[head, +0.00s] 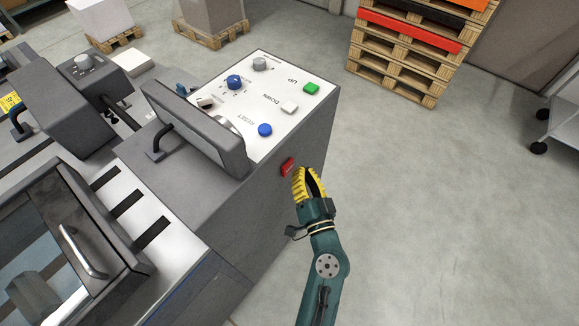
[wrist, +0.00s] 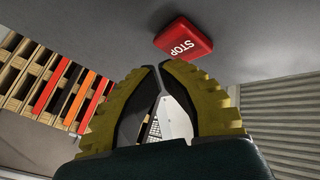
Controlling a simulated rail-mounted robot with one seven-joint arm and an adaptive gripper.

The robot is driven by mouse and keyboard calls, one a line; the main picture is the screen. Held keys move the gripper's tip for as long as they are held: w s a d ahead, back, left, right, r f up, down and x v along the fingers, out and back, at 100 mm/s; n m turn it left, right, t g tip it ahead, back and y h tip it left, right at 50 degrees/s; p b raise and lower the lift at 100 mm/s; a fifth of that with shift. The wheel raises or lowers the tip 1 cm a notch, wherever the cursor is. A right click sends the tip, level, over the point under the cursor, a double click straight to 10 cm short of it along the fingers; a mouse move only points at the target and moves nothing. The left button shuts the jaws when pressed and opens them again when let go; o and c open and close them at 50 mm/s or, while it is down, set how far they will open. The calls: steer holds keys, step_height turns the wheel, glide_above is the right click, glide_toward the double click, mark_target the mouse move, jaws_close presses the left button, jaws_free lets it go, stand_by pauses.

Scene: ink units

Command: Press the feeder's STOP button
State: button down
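The red STOP button (head: 288,166) sits on the grey side face of the feeder (head: 270,185), below its white control panel. In the wrist view the button (wrist: 184,38) shows its white STOP lettering just beyond my fingertips, slightly to the right. My gripper (head: 304,172) is beside the button, to its right in the head view. Its yellow ribbed fingers (wrist: 157,68) bow apart in the middle and their tips come together in the wrist view. Nothing is held between them. I cannot tell whether the fingertips touch the button; they look a little apart from it.
The control panel (head: 262,100) carries a green UP button (head: 311,88), a white DOWN button (head: 289,107), a blue RESET button (head: 265,129) and knobs. A raised grey guard (head: 195,128) stands at its left. Stacked pallets (head: 405,62) stand behind.

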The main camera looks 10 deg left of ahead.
steer(key=shift+a, duration=0.1)
steer(key=shift+w+a, duration=0.25)
steer(key=shift+a, duration=0.05)
steer(key=shift+w+a+b, duration=0.2)
steer(key=shift+a+b, duration=0.2)
stand_by(0.9)
steer(key=shift+d, duration=0.1)
steer(key=shift+s+d+b, duration=0.3)
steer(key=shift+s+d, duration=0.15)
steer(key=shift+d, duration=0.15)
steer(key=d, duration=0.1)
steer(key=s+d+b, duration=0.1)
steer(key=d, duration=0.1)
steer(key=s+d, duration=0.1)
steer(key=shift+s+d+b, duration=0.2)
steer(key=shift+s+b, duration=0.05)
steer(key=shift+b, duration=0.15)
stand_by(0.8)
